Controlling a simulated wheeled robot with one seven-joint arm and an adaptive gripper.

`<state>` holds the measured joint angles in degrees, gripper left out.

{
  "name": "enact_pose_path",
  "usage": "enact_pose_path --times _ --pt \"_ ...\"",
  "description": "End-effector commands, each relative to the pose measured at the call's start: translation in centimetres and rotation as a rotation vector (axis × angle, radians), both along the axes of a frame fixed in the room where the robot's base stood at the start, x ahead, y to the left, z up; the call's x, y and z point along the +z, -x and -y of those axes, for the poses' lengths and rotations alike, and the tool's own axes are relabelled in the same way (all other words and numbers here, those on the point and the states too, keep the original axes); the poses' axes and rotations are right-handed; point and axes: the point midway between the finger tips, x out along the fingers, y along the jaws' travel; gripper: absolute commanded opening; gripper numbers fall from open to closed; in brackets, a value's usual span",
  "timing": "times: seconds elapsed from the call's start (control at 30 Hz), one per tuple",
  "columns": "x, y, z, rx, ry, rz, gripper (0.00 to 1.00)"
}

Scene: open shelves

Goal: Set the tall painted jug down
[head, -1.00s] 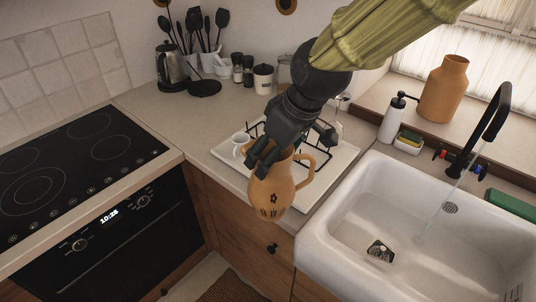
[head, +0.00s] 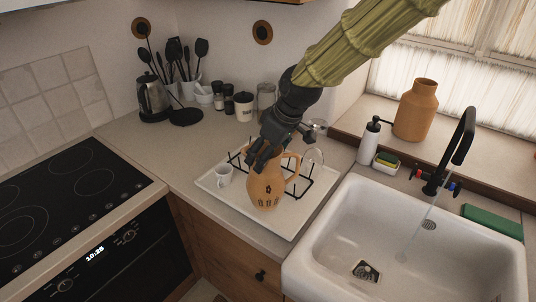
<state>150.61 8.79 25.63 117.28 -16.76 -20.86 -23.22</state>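The tall painted jug (head: 266,190) is orange-tan with dark painted marks and a handle on its right side. It looks upright, over the front part of the white tray (head: 219,195). I cannot tell whether its base touches the tray. My gripper (head: 262,158) is at the jug's top, with its dark fingers around the rim, and appears shut on it. The fingertips are partly hidden against the jug.
The white sink (head: 330,235) is on the right, the black cooktop (head: 70,195) on the left. Bare counter (head: 170,158) lies left of the tray.

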Motion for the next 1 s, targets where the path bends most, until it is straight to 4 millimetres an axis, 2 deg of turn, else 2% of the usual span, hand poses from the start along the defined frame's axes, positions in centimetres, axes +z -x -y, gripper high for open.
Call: enact_pose_path --times 0.1,0.47,0.8,1.0 --pt "0.1 -1.0 0.1 0.001 -0.001 0.001 0.08" --pt "0.0 -2.4 0.4 0.001 -0.001 0.001 0.08" --pt "-3.1 -2.2 0.4 0.002 0.001 0.0 0.08" --pt "-3.6 -2.2 0.4 0.001 -0.001 0.003 0.08"
